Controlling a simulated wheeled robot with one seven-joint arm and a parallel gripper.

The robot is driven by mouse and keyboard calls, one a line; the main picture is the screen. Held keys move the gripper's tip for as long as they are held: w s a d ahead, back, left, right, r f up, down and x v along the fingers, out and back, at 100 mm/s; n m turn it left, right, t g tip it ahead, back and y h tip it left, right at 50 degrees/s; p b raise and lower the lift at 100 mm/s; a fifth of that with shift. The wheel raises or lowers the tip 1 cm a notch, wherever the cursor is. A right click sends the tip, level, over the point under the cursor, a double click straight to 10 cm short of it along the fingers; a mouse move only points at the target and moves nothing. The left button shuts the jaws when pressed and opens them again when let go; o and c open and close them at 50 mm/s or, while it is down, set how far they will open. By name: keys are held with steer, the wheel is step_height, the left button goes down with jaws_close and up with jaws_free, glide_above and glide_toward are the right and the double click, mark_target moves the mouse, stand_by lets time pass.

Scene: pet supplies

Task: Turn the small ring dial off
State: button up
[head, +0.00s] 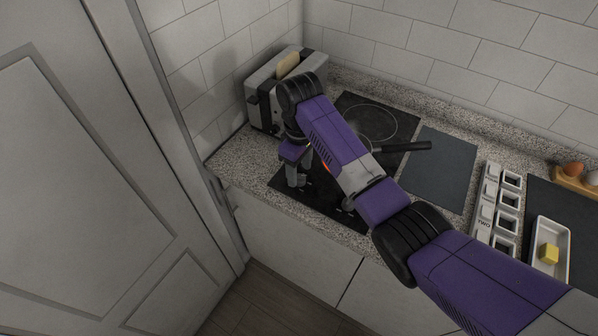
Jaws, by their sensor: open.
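The black cooktop (322,204) lies on the granite counter. My gripper (298,182) points down over its front left part, with the fingers apart and nothing seen between them. A small dark knob (348,203) shows at the cooktop's front edge, right of my gripper, partly beside my arm. Whether it is the small ring dial, and how it is turned, I cannot tell. Another small dark shape sits close to my fingertips, too small to make out. A bit of red glow (325,166) shows by my arm, which hides much of the cooktop.
A toaster (262,110) with bread stands behind my gripper. To the right are a dark mat (440,165), a row of small containers (487,205) and a white tray (565,245) with a yellow block.

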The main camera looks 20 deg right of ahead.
mark_target(299, 179)
steer(key=shift+f, duration=1.15)
jaws_close()
